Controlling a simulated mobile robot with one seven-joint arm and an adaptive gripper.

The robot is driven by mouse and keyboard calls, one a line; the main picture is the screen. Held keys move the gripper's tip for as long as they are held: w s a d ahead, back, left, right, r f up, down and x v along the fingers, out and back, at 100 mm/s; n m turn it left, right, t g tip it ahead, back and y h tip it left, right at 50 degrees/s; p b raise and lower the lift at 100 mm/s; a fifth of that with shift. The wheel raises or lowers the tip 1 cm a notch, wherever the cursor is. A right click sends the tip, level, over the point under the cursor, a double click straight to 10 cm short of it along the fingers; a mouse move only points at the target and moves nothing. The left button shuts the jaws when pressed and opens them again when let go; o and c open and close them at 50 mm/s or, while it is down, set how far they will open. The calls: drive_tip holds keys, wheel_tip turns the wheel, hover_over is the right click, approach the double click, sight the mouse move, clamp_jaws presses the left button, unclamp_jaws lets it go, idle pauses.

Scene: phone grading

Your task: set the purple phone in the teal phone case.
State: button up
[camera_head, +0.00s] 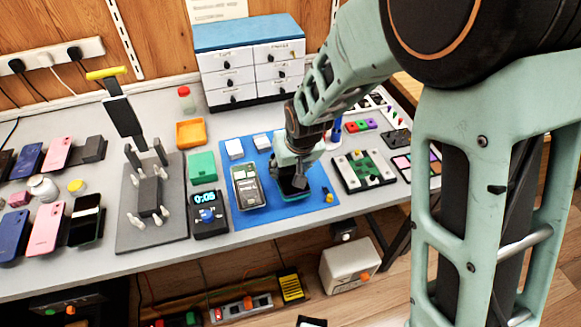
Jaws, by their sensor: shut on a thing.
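The teal phone case (296,198) lies on the blue mat, near its right side. Its teal rim shows below my gripper. My gripper (296,180) points down right over the case, shut on what I take to be the purple phone. The phone is mostly hidden by the fingers and I cannot make out its purple colour. A dark shape shows at the fingertips within the outline of the case. I cannot tell whether the phone touches the case or is held just above it.
On the blue mat (262,215), a grey phone-like device (248,188) lies left of the case. A timer (208,217) and a teal box (203,167) stand further left. A green circuit board fixture (362,171) is to the right. A drawer cabinet (250,65) stands behind.

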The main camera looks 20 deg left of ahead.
idle(0.3)
drive_tip(key=o, duration=1.8)
drive_tip(key=shift+c, duration=0.2)
drive_tip(key=shift+r+p, duration=0.45)
drive_tip(key=shift+r, duration=0.3)
wheel_tip(320, 180, up, 7)
drive_tip(key=p, duration=0.4)
drive_tip(key=shift+f, duration=0.15)
